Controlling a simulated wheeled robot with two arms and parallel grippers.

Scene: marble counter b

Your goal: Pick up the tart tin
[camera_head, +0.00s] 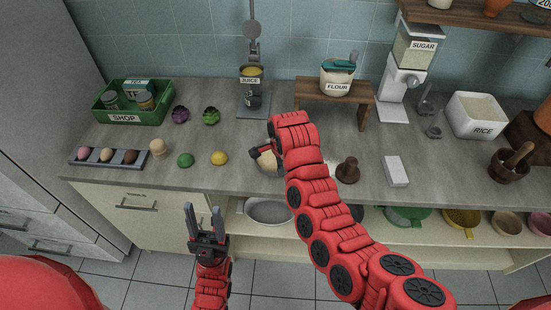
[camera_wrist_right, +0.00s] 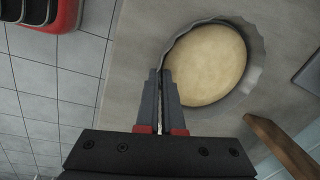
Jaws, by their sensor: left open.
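The tart tin (camera_wrist_right: 257,52) is a round grey tin with a fluted rim and a pale, dough-coloured filling. In the head view the tin (camera_head: 266,162) shows near the counter's front edge, partly hidden behind my right arm. My right gripper (camera_wrist_right: 161,72) is at the tin's rim, its two fingers close together with the rim between their tips. In the head view the gripper (camera_head: 259,152) is small and mostly hidden by its arm. My left gripper (camera_head: 204,222) is open and empty, in front of the counter and away from the tin.
A yellow lemon (camera_head: 219,158) and green lime (camera_head: 185,160) lie left of the tin. A brown wooden stamp-like tool (camera_head: 348,171) and white block (camera_head: 396,171) stand to the right.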

